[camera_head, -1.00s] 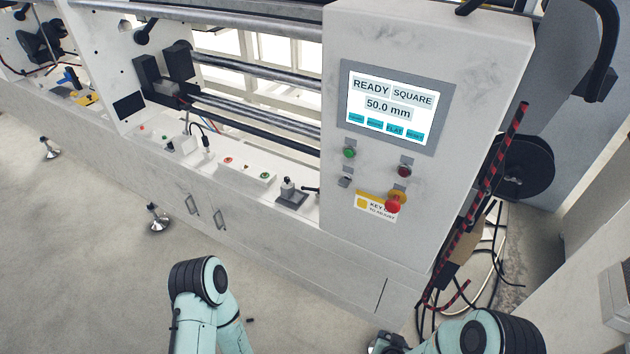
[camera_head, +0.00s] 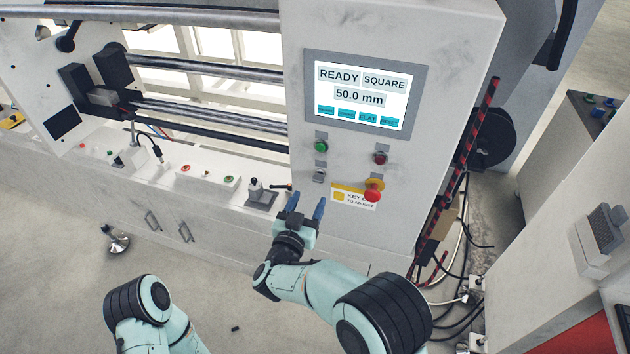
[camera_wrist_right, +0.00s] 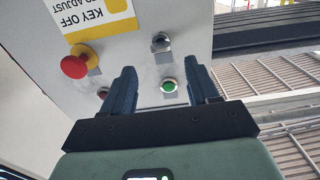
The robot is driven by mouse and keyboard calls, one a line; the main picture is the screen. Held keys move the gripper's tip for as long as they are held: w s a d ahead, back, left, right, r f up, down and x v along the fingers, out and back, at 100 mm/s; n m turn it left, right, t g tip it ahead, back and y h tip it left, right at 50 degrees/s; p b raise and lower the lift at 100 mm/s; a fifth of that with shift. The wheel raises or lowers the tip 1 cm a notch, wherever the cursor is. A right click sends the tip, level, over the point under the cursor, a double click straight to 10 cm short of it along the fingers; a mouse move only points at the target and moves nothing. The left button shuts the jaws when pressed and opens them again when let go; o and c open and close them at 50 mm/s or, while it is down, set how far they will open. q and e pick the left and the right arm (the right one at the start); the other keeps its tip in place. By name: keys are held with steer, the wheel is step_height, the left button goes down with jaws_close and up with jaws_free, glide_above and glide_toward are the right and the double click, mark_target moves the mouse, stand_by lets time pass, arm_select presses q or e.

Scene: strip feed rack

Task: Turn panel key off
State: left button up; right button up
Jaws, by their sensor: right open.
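The panel key switch (camera_head: 320,176) is a small metallic switch below the green button (camera_head: 320,147) on the white control panel (camera_head: 385,30). In the right wrist view, the key switch (camera_wrist_right: 161,43) appears above the green button (camera_wrist_right: 168,86), with the picture upside down. My right gripper (camera_head: 306,204) is open and empty, below and a little left of the switch in the head view. Its two blue fingers (camera_wrist_right: 161,78) point toward the panel, apart from the switch. My left arm shows at bottom left; its gripper is out of view.
A red emergency knob (camera_head: 373,190) sticks out right of the key switch, over a yellow and white "KEY OFF TO ADJUST" label (camera_head: 340,195). A dark red button (camera_head: 380,158) sits above the knob. A screen (camera_head: 362,95) reads READY. A small black lever device (camera_head: 260,195) stands left of my gripper.

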mark_target(317, 182)
steer(key=p+x, duration=0.1)
steer(key=x, duration=0.6)
steer(key=shift+w, duration=0.2)
arm_select(q)
steer(key=shift+w+r, duration=0.25)
steer(key=shift+r, duration=0.25)
steer(key=shift+w+r, duration=0.25)
steer(key=shift+r, duration=0.2)
steer(key=shift+f, duration=0.1)
arm_select(e)
steer(key=shift+f, duration=0.1)
steer(key=c, duration=1.1)
